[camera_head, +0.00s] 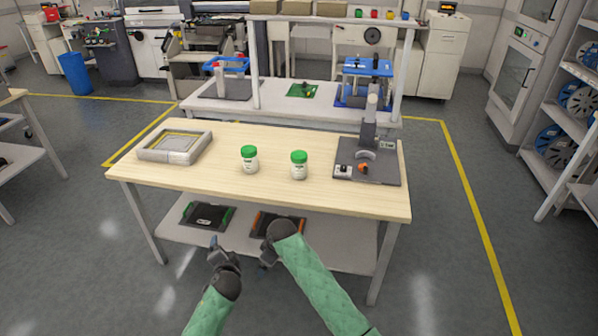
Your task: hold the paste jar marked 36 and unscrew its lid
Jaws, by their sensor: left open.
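Two white jars with green lids stand upright on the wooden table: a left jar (249,160) and a right jar (299,165). Both lids are on. The marks on their labels are too small to read, so I cannot tell which is 36. My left gripper (216,244) is open and empty, in front of the table's near edge and well short of the jars. My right gripper (267,259) is low in front of the table, partly hidden by its own wrist. Its fingers are too small and dark to tell their state. Neither gripper touches a jar.
A grey frame-like tray (174,147) lies at the table's left. A dark stand with a base plate (381,166) occupies the right. The wooden top (225,191) is clear around the jars. The lower shelf (337,252) holds dark trays.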

